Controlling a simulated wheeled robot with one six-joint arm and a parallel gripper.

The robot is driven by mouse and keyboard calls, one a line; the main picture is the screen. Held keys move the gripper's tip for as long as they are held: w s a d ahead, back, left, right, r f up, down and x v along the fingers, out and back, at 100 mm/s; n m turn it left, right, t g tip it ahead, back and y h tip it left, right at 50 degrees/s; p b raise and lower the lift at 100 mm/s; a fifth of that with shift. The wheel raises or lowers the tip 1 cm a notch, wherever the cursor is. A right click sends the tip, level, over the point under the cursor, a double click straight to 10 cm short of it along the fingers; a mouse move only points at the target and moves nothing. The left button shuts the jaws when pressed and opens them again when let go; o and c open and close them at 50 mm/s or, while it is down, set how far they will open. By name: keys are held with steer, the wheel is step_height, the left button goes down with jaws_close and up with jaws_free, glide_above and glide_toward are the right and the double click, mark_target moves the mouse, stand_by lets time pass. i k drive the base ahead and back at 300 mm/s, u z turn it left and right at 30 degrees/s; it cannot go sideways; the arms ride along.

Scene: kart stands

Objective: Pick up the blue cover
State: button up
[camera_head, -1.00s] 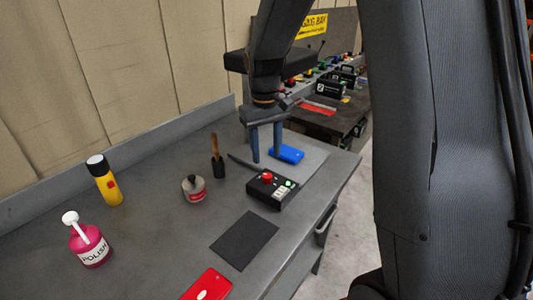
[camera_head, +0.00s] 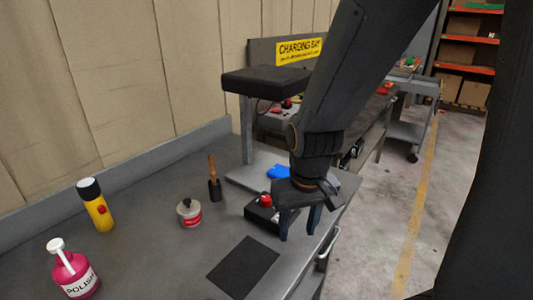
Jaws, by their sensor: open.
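The blue cover (camera_head: 279,171) lies flat on a light grey base plate at the far right of the workbench. It is partly hidden behind my arm's wrist. My gripper (camera_head: 299,223) points down over the right edge of the bench, nearer to the camera than the cover. Its two blue-grey fingers are apart with nothing seen between them.
A dark mat (camera_head: 243,266) lies in front. A round tin (camera_head: 189,212), a brush (camera_head: 214,181), a yellow bottle (camera_head: 96,205) and a pink polish bottle (camera_head: 71,270) stand to the left. A black overhead slab (camera_head: 266,81) on a post rises behind the cover.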

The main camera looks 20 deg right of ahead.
mark_target(279, 171)
steer(key=z, duration=0.65)
steer(key=k, duration=0.5)
steer(key=z, duration=0.65)
steer(key=i, duration=0.8)
steer(key=u, duration=1)
steer(key=i, duration=0.35)
steer(key=u, duration=0.4)
